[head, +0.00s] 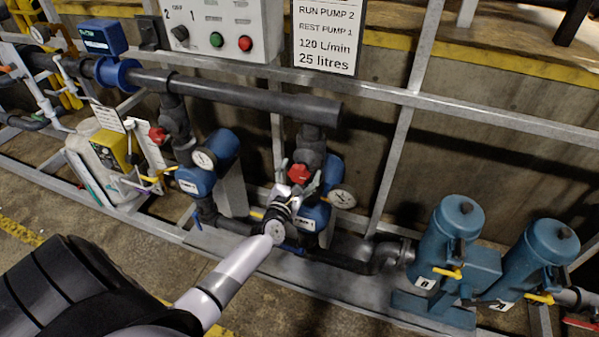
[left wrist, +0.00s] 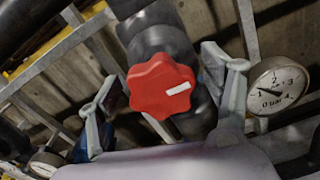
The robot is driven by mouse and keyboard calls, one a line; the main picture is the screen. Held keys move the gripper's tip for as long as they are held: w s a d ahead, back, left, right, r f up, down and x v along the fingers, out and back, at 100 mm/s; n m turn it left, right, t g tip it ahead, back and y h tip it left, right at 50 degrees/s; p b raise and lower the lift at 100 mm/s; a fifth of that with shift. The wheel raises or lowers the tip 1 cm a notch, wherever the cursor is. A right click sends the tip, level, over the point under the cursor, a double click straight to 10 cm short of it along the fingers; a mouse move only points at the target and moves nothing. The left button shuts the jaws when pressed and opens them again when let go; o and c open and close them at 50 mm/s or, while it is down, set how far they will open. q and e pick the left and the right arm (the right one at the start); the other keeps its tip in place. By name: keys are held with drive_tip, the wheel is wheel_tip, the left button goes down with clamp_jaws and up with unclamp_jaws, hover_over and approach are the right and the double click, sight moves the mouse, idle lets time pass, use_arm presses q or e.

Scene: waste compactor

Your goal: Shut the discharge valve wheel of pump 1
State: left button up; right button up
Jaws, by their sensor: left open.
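A red lobed valve wheel (head: 299,173) with a white mark sits on a dark vertical pipe above a blue pump (head: 316,215). The pump's label is too small to read surely. My left gripper (head: 301,183) is open at this wheel. In the left wrist view the red wheel (left wrist: 160,88) lies between the spread fingers of the left gripper (left wrist: 165,80), with gaps on both sides. I cannot tell how deep the fingers reach around it. A second red wheel (head: 157,135) stands to the left, above another blue pump (head: 222,148). My right gripper is not in view.
A pressure gauge (head: 342,197) sits close right of the gripper. A dark horizontal pipe (head: 240,94) and grey frame rails run above. A sign (head: 325,36) reads run pump 2, rest pump 1. Two teal canisters (head: 450,235) stand at right.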

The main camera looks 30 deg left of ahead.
use_arm(q)
drive_tip(key=shift+c, duration=0.3)
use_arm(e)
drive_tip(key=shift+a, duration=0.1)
use_arm(q)
drive_tip(key=c, duration=1.1)
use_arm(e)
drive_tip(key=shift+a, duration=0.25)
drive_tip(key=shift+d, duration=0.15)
